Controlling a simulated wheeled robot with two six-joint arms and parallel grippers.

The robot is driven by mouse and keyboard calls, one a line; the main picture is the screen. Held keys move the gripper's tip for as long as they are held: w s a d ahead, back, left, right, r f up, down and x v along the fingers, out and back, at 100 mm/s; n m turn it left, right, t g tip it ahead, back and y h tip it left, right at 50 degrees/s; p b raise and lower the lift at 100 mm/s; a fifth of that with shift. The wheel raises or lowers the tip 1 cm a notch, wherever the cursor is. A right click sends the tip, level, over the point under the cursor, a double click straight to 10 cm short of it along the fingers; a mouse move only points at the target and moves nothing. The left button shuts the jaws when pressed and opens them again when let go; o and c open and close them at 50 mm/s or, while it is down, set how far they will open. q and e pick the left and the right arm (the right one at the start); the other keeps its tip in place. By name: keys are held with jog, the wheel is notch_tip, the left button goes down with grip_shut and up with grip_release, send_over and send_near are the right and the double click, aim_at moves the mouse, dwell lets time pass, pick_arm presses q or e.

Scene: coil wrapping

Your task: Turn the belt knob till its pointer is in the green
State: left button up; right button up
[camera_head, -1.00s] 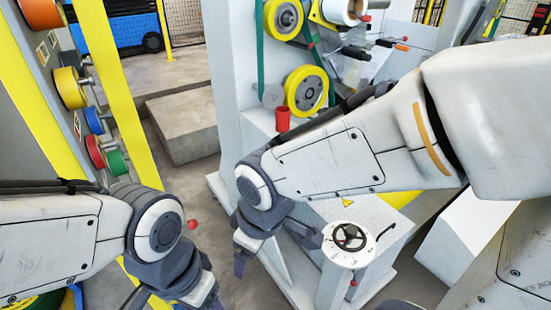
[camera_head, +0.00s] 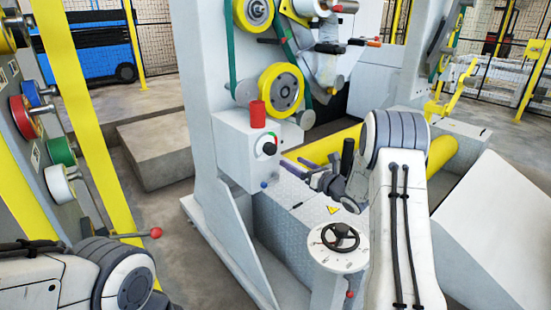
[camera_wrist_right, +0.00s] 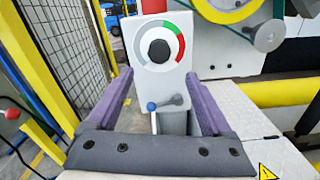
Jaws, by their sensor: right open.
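The belt knob (camera_head: 269,149) is black and sits on the face of a pale grey control box (camera_head: 235,147). The right wrist view shows the knob (camera_wrist_right: 159,51) face on, inside a dial arc with a grey part, a green part at upper right and a red part at right. I cannot make out the pointer. My right gripper (camera_head: 304,172) is open and empty, apart from the box and to the right of it. In the right wrist view its purple fingers (camera_wrist_right: 160,75) stand either side of the box's lower part, below the knob. My left gripper is out of view.
A red cylinder (camera_head: 257,114) stands on the box. A blue-tipped lever (camera_wrist_right: 151,106) and a grey lever (camera_wrist_right: 172,101) stick out below the knob. A black handwheel (camera_head: 341,237) stands on a white pedestal near my right arm.

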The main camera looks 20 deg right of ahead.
aim_at(273, 150)
jog(key=x, duration=1)
jog(key=shift+p, duration=0.4)
